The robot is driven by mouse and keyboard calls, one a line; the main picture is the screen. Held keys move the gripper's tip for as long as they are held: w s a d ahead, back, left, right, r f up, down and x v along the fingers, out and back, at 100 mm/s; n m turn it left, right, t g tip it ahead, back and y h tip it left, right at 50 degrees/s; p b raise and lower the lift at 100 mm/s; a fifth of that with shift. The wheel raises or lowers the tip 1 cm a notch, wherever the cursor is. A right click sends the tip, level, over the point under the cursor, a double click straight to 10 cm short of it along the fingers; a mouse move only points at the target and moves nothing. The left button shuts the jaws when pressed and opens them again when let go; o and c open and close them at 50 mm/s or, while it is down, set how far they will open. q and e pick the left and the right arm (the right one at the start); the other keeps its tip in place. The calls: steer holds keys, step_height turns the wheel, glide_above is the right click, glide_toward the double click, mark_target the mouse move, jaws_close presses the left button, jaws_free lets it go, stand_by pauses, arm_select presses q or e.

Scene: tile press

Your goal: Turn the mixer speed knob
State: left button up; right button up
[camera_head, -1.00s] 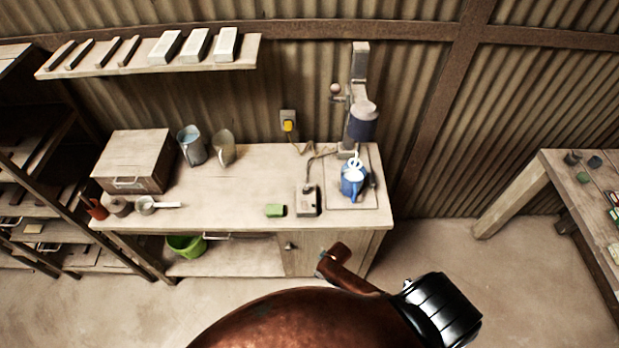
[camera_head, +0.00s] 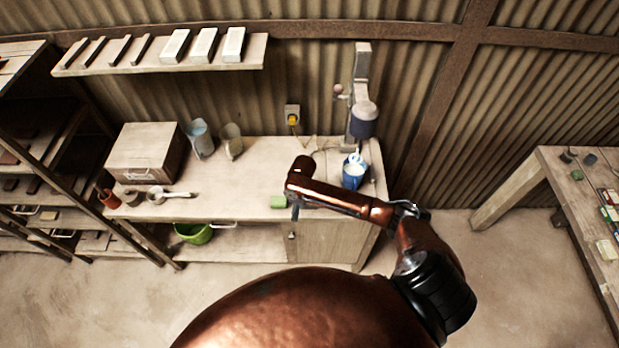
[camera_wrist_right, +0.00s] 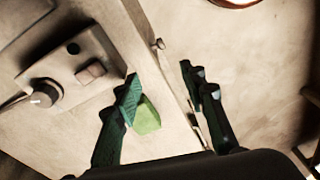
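The mixer (camera_head: 363,120) stands upright at the right end of the wooden bench. In the wrist view, its pale control box (camera_wrist_right: 72,68) lies at upper left, with a round grey speed knob (camera_wrist_right: 45,93) bearing a white mark and a square button beside it. In the head view, my right arm hides the box. My right gripper (camera_wrist_right: 160,88) is open and empty, its two dark green fingers well apart over the bench's front edge. The knob is left of the fingers, with a clear gap. My left gripper is not in view.
A green block (camera_wrist_right: 146,116) lies on the bench close to one finger. A blue jug (camera_head: 353,175) stands under the mixer. A wooden box (camera_head: 146,152), jugs and a ladle are further left. The bench middle is clear.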

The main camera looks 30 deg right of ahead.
steer(key=shift+m+h, duration=0.4)
steer(key=shift+h, duration=0.2)
steer(key=w+d+r, duration=0.2)
steer(key=w+d, duration=0.1)
steer(key=w+d+r, duration=0.3)
steer(key=d, duration=0.1)
steer(key=w+d+r, duration=0.2)
steer(key=w+d, duration=0.1)
steer(key=d, duration=0.1)
steer(key=shift+w+d+r, duration=0.25)
steer(key=shift+w+r, duration=0.15)
steer(key=shift+f+p, duration=0.45)
steer(key=shift+f, duration=3.3)
jaws_close()
